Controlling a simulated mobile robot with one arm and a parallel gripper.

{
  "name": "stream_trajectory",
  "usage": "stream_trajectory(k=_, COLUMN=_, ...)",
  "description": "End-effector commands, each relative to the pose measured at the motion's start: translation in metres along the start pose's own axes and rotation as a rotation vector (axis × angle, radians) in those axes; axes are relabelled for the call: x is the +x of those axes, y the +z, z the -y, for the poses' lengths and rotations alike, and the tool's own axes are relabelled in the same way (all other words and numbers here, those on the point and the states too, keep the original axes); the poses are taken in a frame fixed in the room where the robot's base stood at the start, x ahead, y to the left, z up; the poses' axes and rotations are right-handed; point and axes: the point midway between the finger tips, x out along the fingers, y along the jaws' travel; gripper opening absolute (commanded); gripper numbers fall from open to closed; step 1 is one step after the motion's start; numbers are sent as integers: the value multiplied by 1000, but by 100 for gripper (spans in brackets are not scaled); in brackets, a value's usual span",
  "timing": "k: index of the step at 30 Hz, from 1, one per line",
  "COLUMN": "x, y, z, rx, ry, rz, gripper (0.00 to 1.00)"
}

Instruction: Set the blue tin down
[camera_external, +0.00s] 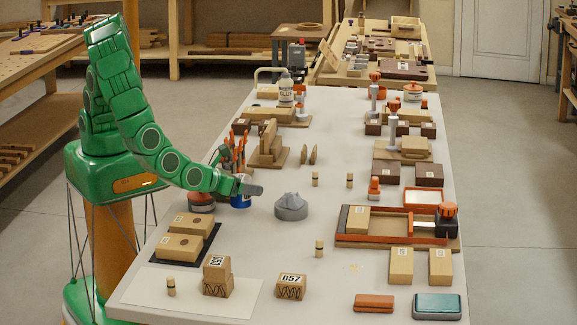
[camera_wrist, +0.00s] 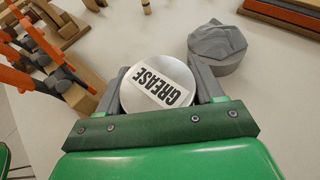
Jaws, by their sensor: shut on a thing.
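The blue tin (camera_external: 240,200) is at the left side of the bench top, partly hidden by my gripper (camera_external: 251,189). In the wrist view its round white lid, labelled GREASE (camera_wrist: 158,86), sits between my two grey fingers, one on each side. My gripper is shut on the tin, which looks upright. Its base is at or very near the bench top; I cannot tell whether it touches.
A grey round lumpy object (camera_external: 291,208) stands close to the right of the tin. A rack of orange-handled tools (camera_external: 233,153) is behind it, and a red-and-dark tin (camera_external: 201,202) to its left. The bench middle (camera_external: 335,210) has clear room.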

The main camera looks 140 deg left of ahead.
Motion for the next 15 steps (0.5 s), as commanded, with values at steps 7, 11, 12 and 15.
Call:
stream_trajectory(k=7, x=8, y=-19, z=-1, rx=2, ry=2, rz=0, gripper=27)
stream_trajectory(k=11, x=8, y=-20, z=0, rx=0, ry=1, rz=0, gripper=27)
stream_trajectory(k=12, x=8, y=-20, z=0, rx=0, ry=1, rz=0, gripper=27)
stream_trajectory(k=15, x=8, y=-20, z=0, rx=0, ry=1, rz=0, gripper=27)
